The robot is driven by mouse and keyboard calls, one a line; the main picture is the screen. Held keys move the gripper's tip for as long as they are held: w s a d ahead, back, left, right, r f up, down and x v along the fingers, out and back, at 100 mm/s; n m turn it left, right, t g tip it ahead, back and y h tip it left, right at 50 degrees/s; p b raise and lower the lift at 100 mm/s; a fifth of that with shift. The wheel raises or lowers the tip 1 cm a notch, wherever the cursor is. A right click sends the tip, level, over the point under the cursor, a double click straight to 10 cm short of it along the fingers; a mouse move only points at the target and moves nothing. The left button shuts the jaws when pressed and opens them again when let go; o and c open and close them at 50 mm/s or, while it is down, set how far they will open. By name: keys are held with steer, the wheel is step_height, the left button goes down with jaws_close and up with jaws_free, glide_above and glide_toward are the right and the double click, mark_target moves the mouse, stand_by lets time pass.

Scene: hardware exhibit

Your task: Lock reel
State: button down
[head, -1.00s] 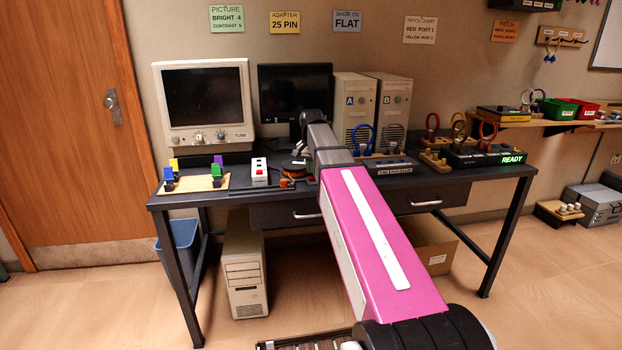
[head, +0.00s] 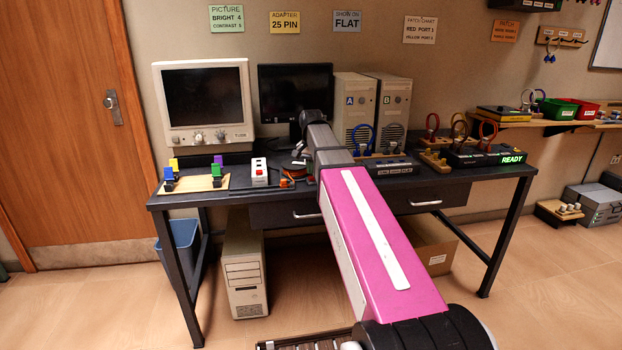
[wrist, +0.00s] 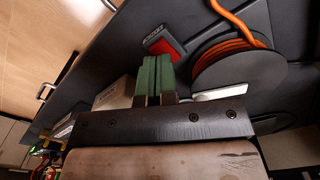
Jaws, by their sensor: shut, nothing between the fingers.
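The reel (wrist: 240,70) is a dark flanged spool wound with orange cable, at the right of the wrist view. In the head view the reel (head: 296,171) sits on the dark workbench, partly hidden by my arm. A red block (wrist: 166,48) with a dark labelled edge lies left of the reel in the wrist view. My gripper (wrist: 158,60) has two green fingers shut together and empty. Their tips overlap the lower edge of the red block in the picture; I cannot tell whether they touch. The gripper tips are not clear in the head view.
A white switch box (head: 259,171) and a wooden board with coloured plugs (head: 205,184) stand left of the reel. A CRT monitor (head: 203,105) and a flat monitor (head: 294,100) are behind. Two towers (head: 354,110) and cable racks fill the right. The bench's front edge is clear.

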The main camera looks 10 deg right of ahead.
mark_target(312, 178)
steer(key=shift+f, duration=1.15)
stand_by(0.7)
steer(key=shift+r, duration=3.5)
